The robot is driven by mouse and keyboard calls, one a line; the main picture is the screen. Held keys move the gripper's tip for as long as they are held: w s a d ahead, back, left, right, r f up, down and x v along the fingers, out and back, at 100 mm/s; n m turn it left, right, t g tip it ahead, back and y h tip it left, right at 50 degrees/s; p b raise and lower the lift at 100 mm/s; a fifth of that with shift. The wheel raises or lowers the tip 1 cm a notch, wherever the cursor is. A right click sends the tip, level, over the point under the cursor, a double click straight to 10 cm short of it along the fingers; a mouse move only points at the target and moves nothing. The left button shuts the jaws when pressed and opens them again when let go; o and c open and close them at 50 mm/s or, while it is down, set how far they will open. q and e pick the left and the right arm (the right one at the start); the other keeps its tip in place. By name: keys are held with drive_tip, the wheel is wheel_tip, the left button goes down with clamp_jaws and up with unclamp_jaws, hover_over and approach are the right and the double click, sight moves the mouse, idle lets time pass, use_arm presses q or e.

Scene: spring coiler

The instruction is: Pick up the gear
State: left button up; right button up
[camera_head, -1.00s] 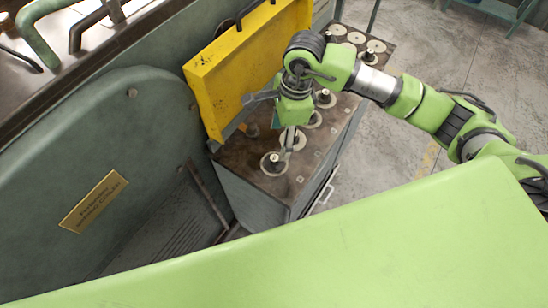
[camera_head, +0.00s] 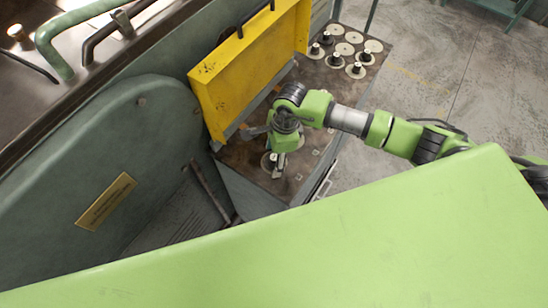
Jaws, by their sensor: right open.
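One grey finger reaches left and the other is down by the gear's right side. Whether the fingers touch the gear, I cannot tell. Several more pale gears (camera_head: 355,71) sit at the far end of the tabletop, some with black pegs. My left gripper is not in view.
A yellow guard (camera_head: 245,75) stands along the left edge of the tabletop (camera_head: 312,108). A large green-grey machine housing (camera_head: 120,150) fills the left. The concrete floor (camera_head: 440,60) at the right is clear. A green panel covers the lower view.

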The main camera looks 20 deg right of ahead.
sight(272, 158)
drive_tip(key=c, duration=1.5)
drive_tip(key=shift+o, duration=0.2)
drive_tip(key=shift+w+r, duration=0.1)
drive_tip(key=shift+r+b, duration=0.4)
drive_tip(key=shift+b, duration=0.15)
wheel_tip(272, 158, up, 2)
drive_tip(key=shift+a+r+b, duration=0.1)
drive_tip(key=shift+r+b, duration=0.1)
drive_tip(key=shift+b, duration=0.6)
drive_tip(key=s+a+r+b, duration=0.3)
drive_tip(key=s+r+b, duration=0.2)
drive_tip(key=s+r, duration=0.4)
drive_tip(key=shift+s+a+r, duration=0.15)
drive_tip(key=shift+s+r, duration=0.2)
drive_tip(key=shift+s, duration=2)
